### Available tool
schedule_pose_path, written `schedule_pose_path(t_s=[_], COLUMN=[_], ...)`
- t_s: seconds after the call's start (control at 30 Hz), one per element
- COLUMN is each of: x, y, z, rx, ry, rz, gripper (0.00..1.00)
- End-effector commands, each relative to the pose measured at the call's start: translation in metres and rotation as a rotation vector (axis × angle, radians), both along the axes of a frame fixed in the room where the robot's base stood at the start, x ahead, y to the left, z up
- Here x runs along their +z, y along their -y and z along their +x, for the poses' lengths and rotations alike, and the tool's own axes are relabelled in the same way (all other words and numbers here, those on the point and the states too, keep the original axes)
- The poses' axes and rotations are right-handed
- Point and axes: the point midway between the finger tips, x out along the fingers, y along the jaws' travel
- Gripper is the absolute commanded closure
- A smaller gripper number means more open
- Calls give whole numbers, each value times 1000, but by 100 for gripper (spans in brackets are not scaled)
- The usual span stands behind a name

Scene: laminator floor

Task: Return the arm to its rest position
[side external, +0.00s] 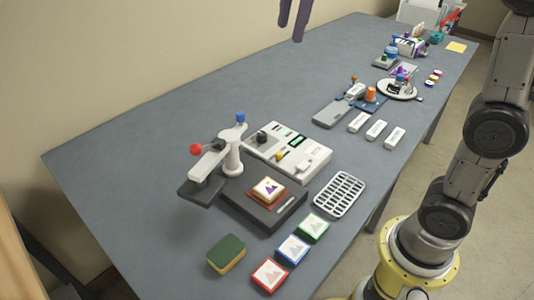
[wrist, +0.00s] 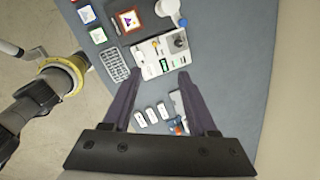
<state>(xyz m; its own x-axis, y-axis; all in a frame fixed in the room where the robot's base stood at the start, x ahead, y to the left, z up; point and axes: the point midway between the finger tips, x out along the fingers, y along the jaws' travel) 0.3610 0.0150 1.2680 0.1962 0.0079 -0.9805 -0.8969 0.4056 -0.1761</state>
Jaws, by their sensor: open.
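My gripper (wrist: 154,80) is open and empty in the wrist view, its two dark purple fingers spread above the table. In the side external view only its dark purple fingers (side external: 294,20) show at the top edge, well above the table (side external: 250,90) and apart from everything on it. The rest of the gripper is out of frame there.
Below stand a white control panel (side external: 288,150), a lever press with red and blue knobs (side external: 232,158), a dark base holding a picture tile (side external: 268,189), a white rack (side external: 340,194), a green-yellow sponge (side external: 227,254) and several small tiles and blocks. The air around the gripper is clear.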

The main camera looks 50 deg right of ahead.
Motion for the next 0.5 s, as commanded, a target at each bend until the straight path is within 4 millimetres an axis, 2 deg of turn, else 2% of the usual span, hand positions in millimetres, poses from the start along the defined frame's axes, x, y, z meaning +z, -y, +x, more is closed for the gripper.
schedule_pose_path(t_s=[0.03, 0.17, 0.27, 0.37, 0.5], x=[2, -6, -22, -44, -84], y=[3, 7, 10, 12, 14], z=[-21, -68, -102, -132, -169], rx=[55, 248, 425, 618, 915], ry=[24, 81, 123, 160, 200], rz=[-12, -61, -115, -180, -292], gripper=[41, 41, 41, 41, 41])
